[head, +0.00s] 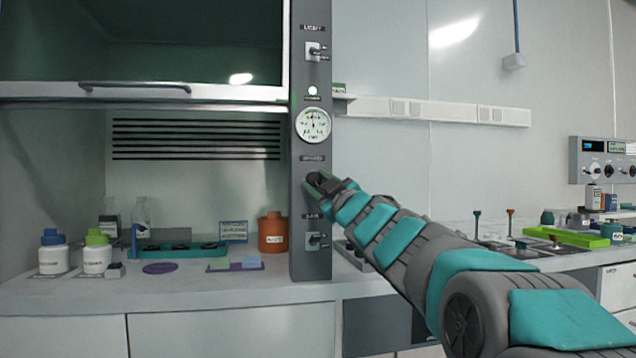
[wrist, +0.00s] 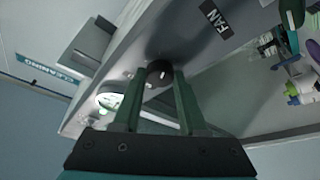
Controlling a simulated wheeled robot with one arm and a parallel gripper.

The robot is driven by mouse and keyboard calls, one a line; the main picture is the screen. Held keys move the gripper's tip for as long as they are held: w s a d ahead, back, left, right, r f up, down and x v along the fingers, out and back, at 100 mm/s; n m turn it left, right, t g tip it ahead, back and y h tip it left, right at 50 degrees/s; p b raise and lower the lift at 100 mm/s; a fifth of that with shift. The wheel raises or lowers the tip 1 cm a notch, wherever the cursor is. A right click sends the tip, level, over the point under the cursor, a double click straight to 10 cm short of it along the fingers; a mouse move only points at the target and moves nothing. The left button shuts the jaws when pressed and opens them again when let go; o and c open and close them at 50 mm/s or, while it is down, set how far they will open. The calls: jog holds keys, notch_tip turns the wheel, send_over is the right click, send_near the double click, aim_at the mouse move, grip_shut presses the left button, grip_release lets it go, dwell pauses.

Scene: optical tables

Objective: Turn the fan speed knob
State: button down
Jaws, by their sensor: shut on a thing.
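The fan speed knob (wrist: 159,74) is a dark round knob on the grey control post (head: 311,262) of the fume hood. In the wrist view it sits between the tips of my gripper (wrist: 158,85), and the fingers are shut on it. In the head view my gripper (head: 318,182) reaches the post from the right, below the round gauge (head: 313,125), and hides the knob. The knob's turn position cannot be told clearly. A FAN label (wrist: 216,20) shows beside the knob in the wrist view.
A switch (head: 313,50) is high on the post, and another switch (head: 314,241) is below my gripper. The raised sash (head: 190,92) is to the left. Bottles (head: 96,254) and an orange container (head: 272,232) stand on the hood worktop. A bench with equipment lies at right.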

jog(key=shift+c, duration=2.2)
grip_release()
jog(key=shift+s, duration=0.15)
jog(key=b+v, duration=0.1)
jog(key=v, duration=0.6)
jog(key=shift+s+d, duration=0.2)
jog(key=shift+f, duration=0.15)
